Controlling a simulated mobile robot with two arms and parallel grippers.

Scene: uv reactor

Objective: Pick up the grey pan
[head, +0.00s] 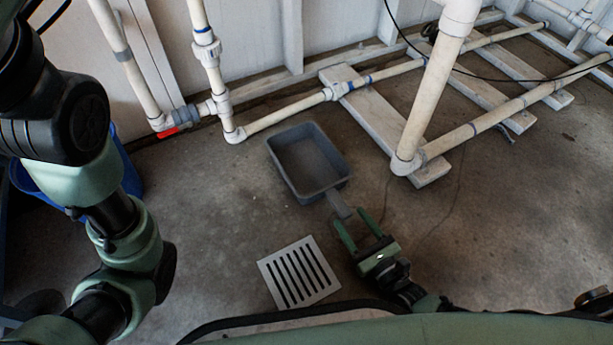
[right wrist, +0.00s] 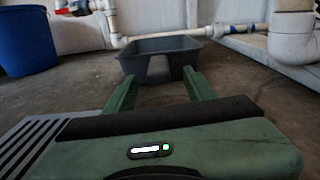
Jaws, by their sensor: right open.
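The grey pan (head: 306,163) is a rectangular, empty tray with a short handle (head: 340,204), lying on the concrete floor. Its handle points toward my right gripper (head: 349,215). The gripper is open, with its two green fingers reaching toward the pan and their tips on either side of the handle's end. In the right wrist view the pan (right wrist: 178,46) is straight ahead, with the handle between the open fingers (right wrist: 160,78). I cannot tell whether the fingers touch it. My left arm shows at the left of the head view, but its gripper is not seen.
A slotted floor drain (head: 300,273) lies left of my right gripper. White pipes (head: 285,118) run behind the pan, and a thick upright pipe (head: 428,90) stands to its right on planks (head: 365,112). A blue bin (right wrist: 24,40) is at left. Open floor lies at right.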

